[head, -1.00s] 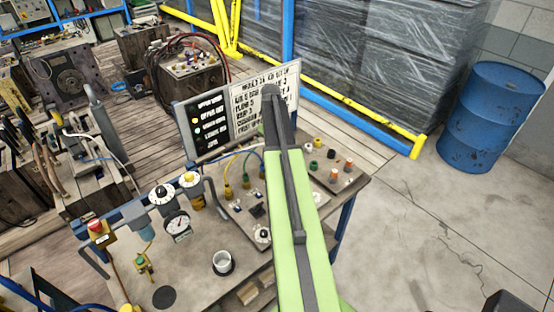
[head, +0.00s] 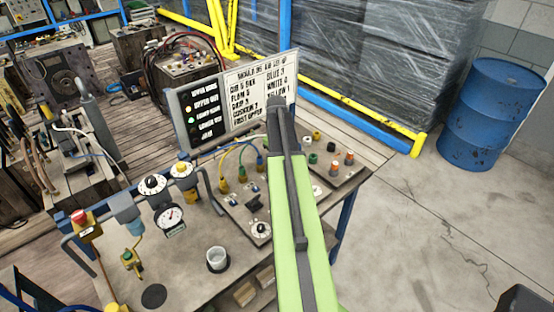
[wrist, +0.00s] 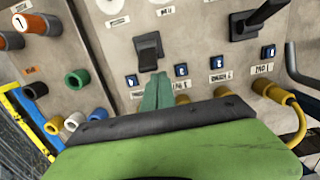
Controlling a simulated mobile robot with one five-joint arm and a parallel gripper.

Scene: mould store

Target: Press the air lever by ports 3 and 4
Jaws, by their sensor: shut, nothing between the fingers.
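In the wrist view, a black lever (wrist: 148,50) stands on the grey panel (wrist: 195,35), with my gripper (wrist: 158,82) just below it in the picture. The green fingertips are together and empty. I cannot tell whether they touch the lever. A second black lever (wrist: 262,20) is at the upper right; a black lever also shows in the head view (head: 256,203). The port labels are too small or blurred to read surely. My green arm hides part of the panel in the head view.
A lettered sign board (head: 245,95) stands behind the panel. Coloured ports (head: 335,155) lie to the right of my arm. A blue drum (head: 483,112) stands on open floor.

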